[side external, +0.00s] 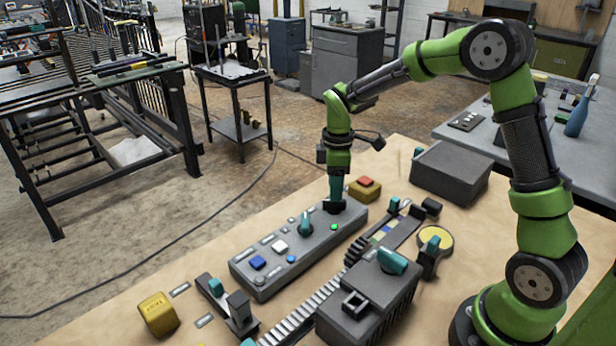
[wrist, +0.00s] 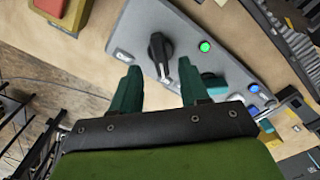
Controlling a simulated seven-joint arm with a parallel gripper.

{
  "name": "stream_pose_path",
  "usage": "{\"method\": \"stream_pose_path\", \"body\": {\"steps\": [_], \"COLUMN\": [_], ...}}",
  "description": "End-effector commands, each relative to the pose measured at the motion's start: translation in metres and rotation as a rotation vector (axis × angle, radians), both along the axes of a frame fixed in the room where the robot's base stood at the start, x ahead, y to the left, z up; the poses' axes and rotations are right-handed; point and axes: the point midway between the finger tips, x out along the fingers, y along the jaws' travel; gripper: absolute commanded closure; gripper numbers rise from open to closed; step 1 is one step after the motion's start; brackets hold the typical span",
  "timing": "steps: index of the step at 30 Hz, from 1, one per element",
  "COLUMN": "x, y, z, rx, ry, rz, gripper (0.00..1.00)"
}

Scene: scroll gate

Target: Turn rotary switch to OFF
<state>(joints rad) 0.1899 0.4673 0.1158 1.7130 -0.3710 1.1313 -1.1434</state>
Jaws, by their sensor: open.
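A grey control panel (side external: 270,268) lies on the wooden table; its end also shows in the wrist view (wrist: 130,28). A black rotary switch (wrist: 159,48) with a light pointer mark stands near that end. Its handle points down the wrist picture, between my fingertips. In the side view my gripper covers the switch. My gripper (side external: 335,206) points down over the panel's far end. In the wrist view my gripper (wrist: 158,78) is open, with one teal finger on each side of the handle. I cannot tell whether the fingers touch it. The labels are unreadable.
A green lamp (wrist: 204,46) is lit beside the switch. A teal knob (side external: 305,226) stands further along the panel, near a white button (side external: 280,247) and a blue button (side external: 258,262). A red-topped yellow box (side external: 365,187) is close to the gripper. A toothed rack (side external: 310,312) runs alongside.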

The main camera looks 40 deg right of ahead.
Motion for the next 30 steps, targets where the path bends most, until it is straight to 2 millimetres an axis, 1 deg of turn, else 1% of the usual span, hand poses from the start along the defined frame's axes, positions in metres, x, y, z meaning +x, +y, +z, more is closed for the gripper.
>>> {"method": "stream_pose_path", "body": {"steps": [1,3,7,12,19,27,28,30], "x": [-0.001,-0.001,0.000,0.000,0.000,0.000,0.000,0.000], "y": [0.000,0.000,0.000,0.000,0.000,0.000,0.000,0.000], "z": [-0.011,-0.021,-0.034,-0.041,-0.041,-0.041,-0.041,-0.041], "rx": [0.001,0.001,0.000,0.000,0.000,0.000,0.000,0.000], "ry": [0.006,0.004,0.001,0.000,0.000,0.000,0.000,0.000], "rz": [0.000,-0.001,0.000,-0.001,-0.001,-0.001,-0.001,-0.001], "gripper": [0.55,0.55,0.55,0.55,0.55,0.97,1.00,1.00]}}
